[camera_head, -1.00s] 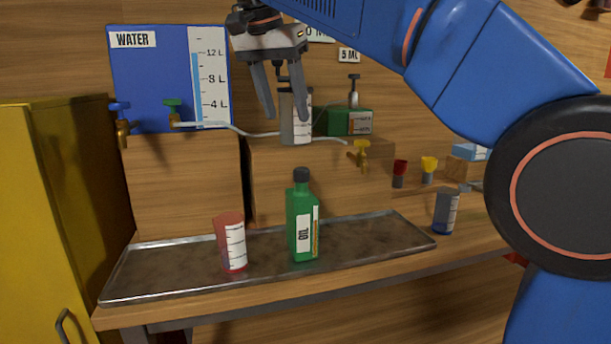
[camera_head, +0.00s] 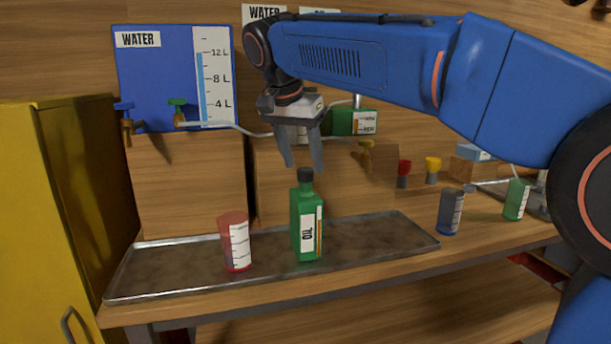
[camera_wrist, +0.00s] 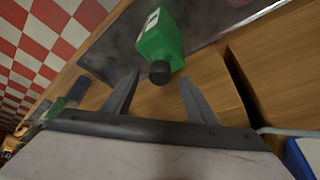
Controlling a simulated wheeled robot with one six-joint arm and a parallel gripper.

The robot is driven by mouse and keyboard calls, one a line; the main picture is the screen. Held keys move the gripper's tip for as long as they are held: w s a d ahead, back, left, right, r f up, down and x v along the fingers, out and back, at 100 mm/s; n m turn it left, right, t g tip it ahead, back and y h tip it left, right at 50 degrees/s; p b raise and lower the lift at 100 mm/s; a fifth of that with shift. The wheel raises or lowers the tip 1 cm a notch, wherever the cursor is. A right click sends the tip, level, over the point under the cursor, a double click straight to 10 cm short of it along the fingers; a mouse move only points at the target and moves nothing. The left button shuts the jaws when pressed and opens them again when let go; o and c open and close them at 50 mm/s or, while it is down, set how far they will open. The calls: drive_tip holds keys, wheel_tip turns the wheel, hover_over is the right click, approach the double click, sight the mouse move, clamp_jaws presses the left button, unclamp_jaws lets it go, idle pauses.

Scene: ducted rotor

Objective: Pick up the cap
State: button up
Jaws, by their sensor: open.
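The black cap (camera_head: 306,174) sits on top of the green oil bottle (camera_head: 307,225), which stands upright on the metal tray (camera_head: 190,265). My gripper (camera_head: 304,168) is open and pointing down just above the cap in the head view, its fingers close over the bottle's top. In the wrist view, the cap (camera_wrist: 160,72) shows just beyond the fingertips, roughly in line with the gap between my open fingers (camera_wrist: 158,76). Nothing is held between the fingers.
A red measuring cup (camera_head: 235,243) stands on the tray to the left of the bottle. A dark blue cup (camera_head: 450,212) and a green cup (camera_head: 515,200) stand to the right. A blue water tank (camera_head: 160,80), taps and wooden blocks are behind.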

drive_tip(key=shift+x, duration=1.05)
drive_tip(key=c, duration=1.1)
